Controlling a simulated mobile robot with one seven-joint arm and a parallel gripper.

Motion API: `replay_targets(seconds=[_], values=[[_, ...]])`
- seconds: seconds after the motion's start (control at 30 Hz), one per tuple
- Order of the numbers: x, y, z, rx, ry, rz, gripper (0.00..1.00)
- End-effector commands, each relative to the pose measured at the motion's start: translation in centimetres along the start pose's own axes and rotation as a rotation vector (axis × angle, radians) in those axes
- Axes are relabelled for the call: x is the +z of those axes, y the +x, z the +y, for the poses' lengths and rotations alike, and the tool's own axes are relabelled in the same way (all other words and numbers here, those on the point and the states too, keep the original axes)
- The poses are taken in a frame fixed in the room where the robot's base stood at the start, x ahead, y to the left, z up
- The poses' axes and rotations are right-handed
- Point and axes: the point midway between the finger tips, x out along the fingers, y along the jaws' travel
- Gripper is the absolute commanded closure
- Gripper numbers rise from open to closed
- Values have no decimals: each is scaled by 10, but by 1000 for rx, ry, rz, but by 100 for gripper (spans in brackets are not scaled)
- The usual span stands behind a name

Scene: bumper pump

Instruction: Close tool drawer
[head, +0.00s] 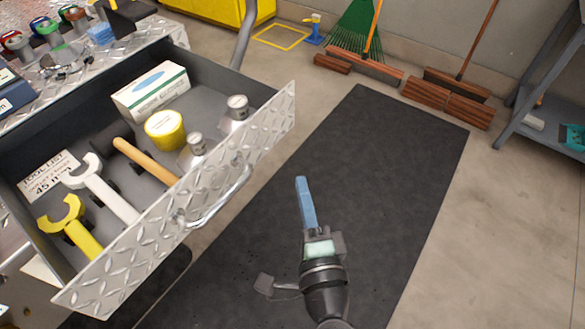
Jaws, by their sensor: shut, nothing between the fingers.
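The tool drawer (195,207) is pulled open at the left, with a diamond-plate front and a curved metal handle (217,199). Inside lie a yellow wrench (72,226), a white wrench (98,186), a hammer with a wooden handle (146,160), a yellow roll (165,130), metal-topped containers (237,107), a white and green box (150,90) and a tool list card (49,174). My gripper (302,181) is shut and empty, its blue fingers pointing away over the dark mat. It is to the right of the handle and does not appear to touch the drawer.
A black mat (400,140) covers the floor right of the drawer. The diamond-plate top (140,45) holds cans and small items. A grey shelf (545,80) stands at right.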

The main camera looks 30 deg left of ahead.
Motion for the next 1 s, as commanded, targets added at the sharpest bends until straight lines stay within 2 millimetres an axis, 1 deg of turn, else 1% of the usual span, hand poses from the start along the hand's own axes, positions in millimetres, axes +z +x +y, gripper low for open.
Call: replay_targets(seconds=[0.03,0.1,0.43,0.5,0.6,0.73,1.0], values=[[1,9,-4,-4,-1,-4,100],[1,21,-5,-5,-4,-3,100],[1,86,-4,-4,-5,-3,100],[5,97,-4,-3,-4,-6,100],[17,107,-4,-2,-6,-5,100],[26,115,-4,-2,-5,-4,100],[29,119,-3,-2,-6,0,100]])
